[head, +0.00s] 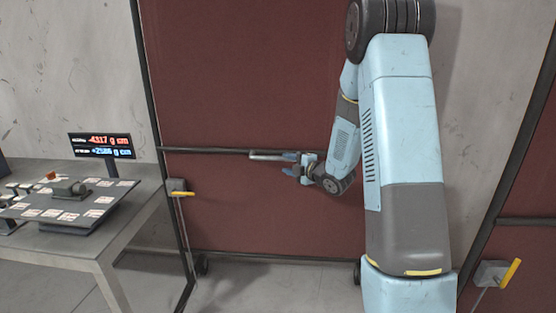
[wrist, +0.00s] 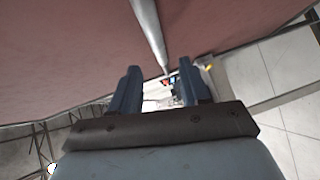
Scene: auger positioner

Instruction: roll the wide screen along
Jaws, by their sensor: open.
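The wide screen (head: 235,80) is a dark red panel in a thin dark frame, standing upright on small casters, one showing at its lower left (head: 201,265). A dark rail crosses it, with a pale grey bar (head: 268,155) at about mid-height. My gripper (head: 288,164) is open in front of the panel, at the right end of the pale bar. In the wrist view the bar (wrist: 148,35) runs down the picture towards the gap between my open fingers (wrist: 158,88). I cannot tell whether it lies between them. My arm hides the screen's right part.
A grey table (head: 105,250) at left carries a tilted plate with labels and a display (head: 101,145). A box with a yellow lever (head: 178,187) is at the screen's left edge. Another red panel (head: 525,250) and yellow-levered box (head: 492,273) are at right. Floor below the screen is clear.

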